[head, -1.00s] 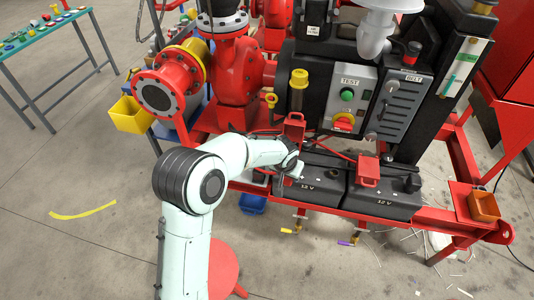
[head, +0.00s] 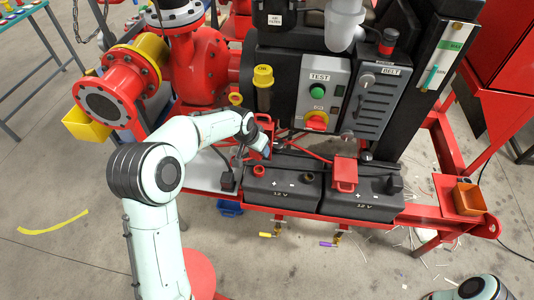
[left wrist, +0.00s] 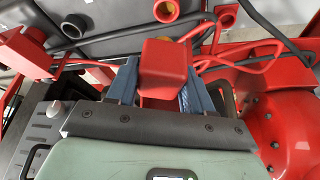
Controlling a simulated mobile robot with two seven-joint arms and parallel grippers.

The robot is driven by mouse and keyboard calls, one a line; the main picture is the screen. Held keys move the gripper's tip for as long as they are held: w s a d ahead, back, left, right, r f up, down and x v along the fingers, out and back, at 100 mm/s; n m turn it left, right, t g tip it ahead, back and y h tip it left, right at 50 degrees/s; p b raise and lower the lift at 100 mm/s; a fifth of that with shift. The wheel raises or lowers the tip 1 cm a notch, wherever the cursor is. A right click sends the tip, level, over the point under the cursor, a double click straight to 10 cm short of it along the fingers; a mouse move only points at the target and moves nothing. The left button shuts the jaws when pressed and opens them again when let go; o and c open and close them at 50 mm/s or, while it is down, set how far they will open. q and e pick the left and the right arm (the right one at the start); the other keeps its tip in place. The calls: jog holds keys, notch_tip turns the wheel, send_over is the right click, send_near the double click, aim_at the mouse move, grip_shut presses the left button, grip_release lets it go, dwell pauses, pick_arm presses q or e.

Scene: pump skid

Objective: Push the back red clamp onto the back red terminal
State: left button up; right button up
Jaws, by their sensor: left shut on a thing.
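My left gripper (head: 262,146) is behind the left battery's near half. In the left wrist view its two blue fingers (left wrist: 160,88) are shut on a red clamp (left wrist: 163,65). Red shows around the gripper in the head view, but where the held clamp ends there is unclear. A red terminal (head: 259,170) stands bare on the left battery (head: 283,186), just in front of and apart from the gripper. A second red clamp (head: 345,174) sits on the right battery (head: 362,195). My right gripper is out of view.
Red cables (left wrist: 250,55) run close to the held clamp. The control panel (head: 322,92) stands behind the batteries. A yellow cap (head: 263,75) is above the gripper. An orange bin (head: 467,198) is at the right end of the red frame.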

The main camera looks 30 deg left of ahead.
pick_arm(q)
jog(key=shift+w+f, duration=0.25)
jog(key=shift+f, duration=0.15)
jog(key=shift+s+f+b, duration=0.15)
jog(key=shift+f+b, duration=0.5)
jog(key=shift+f, duration=0.3)
jog(key=shift+f+b, duration=0.75)
jog(key=shift+f, duration=0.75)
jog(key=shift+r, duration=0.15)
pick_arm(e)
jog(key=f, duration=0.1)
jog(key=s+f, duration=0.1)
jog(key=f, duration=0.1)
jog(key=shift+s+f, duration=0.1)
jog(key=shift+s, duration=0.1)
pick_arm(q)
jog(key=shift+f+b, duration=1.2)
jog(key=shift+f, duration=0.55)
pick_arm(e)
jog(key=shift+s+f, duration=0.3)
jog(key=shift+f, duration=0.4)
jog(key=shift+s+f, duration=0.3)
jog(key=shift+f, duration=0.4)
pick_arm(q)
jog(key=o, duration=1.3)
jog(key=shift+o, duration=0.2)
